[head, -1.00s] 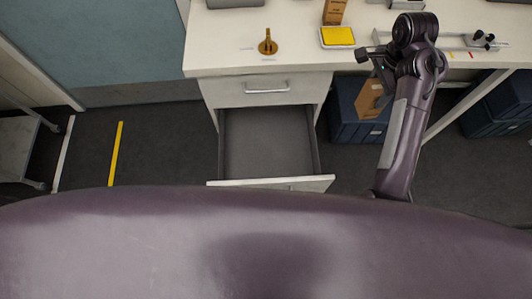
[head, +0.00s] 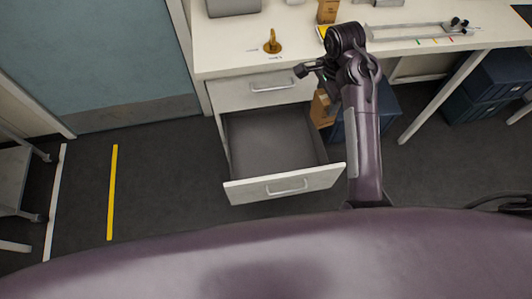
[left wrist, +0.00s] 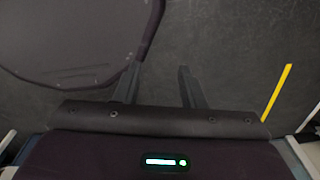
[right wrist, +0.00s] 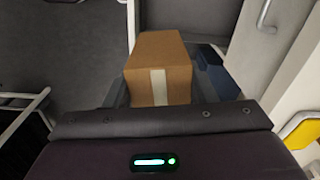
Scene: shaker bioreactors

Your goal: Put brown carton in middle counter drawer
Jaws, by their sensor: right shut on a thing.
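The brown carton (right wrist: 150,62) is a box with a pale tape strip, held between the fingers of my right gripper (right wrist: 160,90) in the right wrist view. In the head view the carton (head: 321,110) hangs beside the drawer's right side, partly hidden by my right arm. The open counter drawer (head: 285,186) is below a shut top drawer (head: 270,90). Its grey inside looks empty. My left gripper (left wrist: 160,85) is open and empty above the dark floor in the left wrist view; it does not show in the head view.
The white counter (head: 225,55) holds a brass-coloured object (head: 272,42), another small brown box (head: 327,11) and a metal frame (head: 420,33). Dark blue crates (head: 485,85) stand under it.

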